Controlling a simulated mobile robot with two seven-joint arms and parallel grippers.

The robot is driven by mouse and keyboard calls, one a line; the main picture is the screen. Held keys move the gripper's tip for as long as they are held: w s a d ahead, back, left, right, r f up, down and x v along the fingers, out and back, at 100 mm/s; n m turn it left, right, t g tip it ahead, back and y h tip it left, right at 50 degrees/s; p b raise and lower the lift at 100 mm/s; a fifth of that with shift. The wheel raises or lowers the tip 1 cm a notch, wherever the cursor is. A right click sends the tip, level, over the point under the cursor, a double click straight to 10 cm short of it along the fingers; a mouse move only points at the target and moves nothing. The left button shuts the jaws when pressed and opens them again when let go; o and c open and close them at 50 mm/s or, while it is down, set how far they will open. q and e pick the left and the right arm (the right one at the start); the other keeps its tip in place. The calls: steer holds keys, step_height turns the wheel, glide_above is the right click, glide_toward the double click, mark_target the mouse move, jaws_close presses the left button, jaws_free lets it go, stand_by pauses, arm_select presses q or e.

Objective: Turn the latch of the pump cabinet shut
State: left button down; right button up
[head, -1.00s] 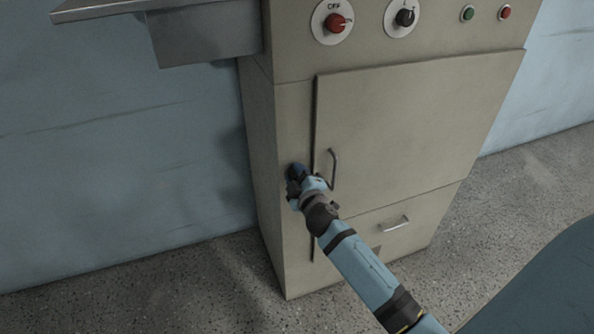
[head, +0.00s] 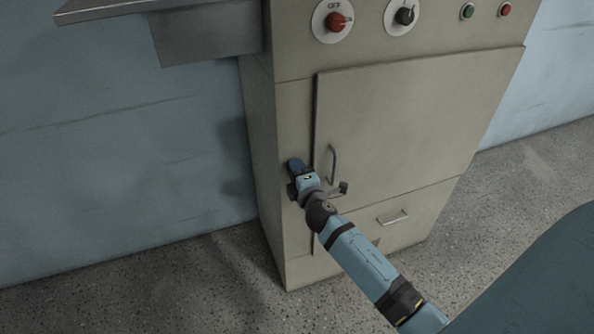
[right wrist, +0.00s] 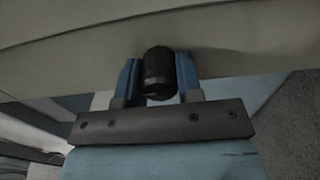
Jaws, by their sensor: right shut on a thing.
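The beige pump cabinet (head: 285,225) stands against the wall, and its door (head: 420,120) lies flat against the front, with a dark line along its left edge. My right gripper (head: 296,171) is at the cabinet front, just left of the door handle (head: 333,165). In the right wrist view its two blue fingers are closed on a black cylindrical knob (right wrist: 158,72), the latch, close to the beige surface. In the head view the gripper hides the latch, so its angle cannot be told. My left gripper is out of view.
A red knob (head: 336,22) marked OFF, a black knob (head: 404,16) and green and red buttons sit above the door. A drawer handle (head: 393,218) is below it. A grey metal shelf (head: 205,35) juts out at upper left. The floor in front is speckled.

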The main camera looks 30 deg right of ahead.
stand_by(0.3)
steer(key=o, duration=0.9)
steer(key=shift+b+v, duration=0.4)
steer(key=shift+v, duration=6.5)
steer(key=shift+f, duration=0.1)
